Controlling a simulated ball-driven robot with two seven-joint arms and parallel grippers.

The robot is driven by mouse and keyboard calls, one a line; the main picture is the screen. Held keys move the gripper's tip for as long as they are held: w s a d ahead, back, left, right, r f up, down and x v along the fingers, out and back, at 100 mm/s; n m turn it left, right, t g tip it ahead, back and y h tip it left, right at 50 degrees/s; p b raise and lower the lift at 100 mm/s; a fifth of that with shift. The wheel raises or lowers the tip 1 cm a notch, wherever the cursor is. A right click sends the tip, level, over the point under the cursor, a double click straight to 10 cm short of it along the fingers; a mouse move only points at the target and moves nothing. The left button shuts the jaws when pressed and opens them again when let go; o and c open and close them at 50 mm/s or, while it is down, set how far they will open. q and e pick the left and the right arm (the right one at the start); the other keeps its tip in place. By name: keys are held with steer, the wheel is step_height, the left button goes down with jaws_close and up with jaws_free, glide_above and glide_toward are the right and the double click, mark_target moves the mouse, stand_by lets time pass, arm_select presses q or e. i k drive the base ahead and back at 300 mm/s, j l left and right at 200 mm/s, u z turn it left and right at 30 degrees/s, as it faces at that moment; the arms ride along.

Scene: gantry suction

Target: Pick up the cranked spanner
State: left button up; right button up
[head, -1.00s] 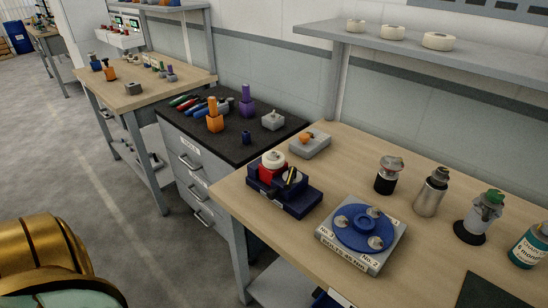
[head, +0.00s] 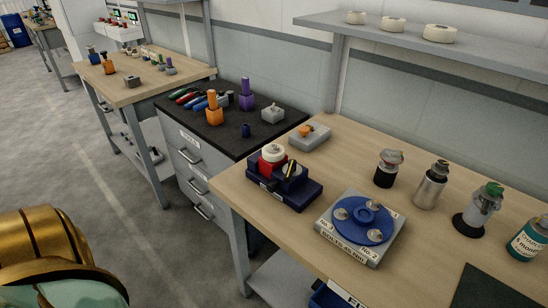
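I cannot make out a cranked spanner for certain in the head view. Several slim tools with red, green and blue handles (head: 196,99) lie on the black-topped drawer cabinet, too small to tell their exact kind. A dark blue holder (head: 297,196) on the near wooden bench carries a red block with a white round top and a dark piece with a yellow mark. Beside it is a grey plate with a blue disc (head: 366,228) bearing several metal knobs. Neither of my grippers is in view; only a gold and pale green part of mine shows at lower left.
The wooden bench (head: 246,190) also holds a grey block with an orange knob (head: 311,134) and several bottles (head: 432,185) at the right. The cabinet top (head: 268,139) carries orange and purple handled pieces. A shelf runs above the bench. Open floor (head: 120,205) lies at left.

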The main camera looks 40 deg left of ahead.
mark_target(190, 95)
steer(key=u, duration=2.6)
steer(key=i+u, duration=0.4)
steer(key=i, duration=3.75)
steer(key=i+j+z, duration=0.1)
steer(key=i+z, duration=0.3)
steer(key=i+j+z, duration=0.2)
steer(key=i+z, duration=0.2)
steer(key=i+j+z, duration=0.25)
steer(key=z, duration=0.15)
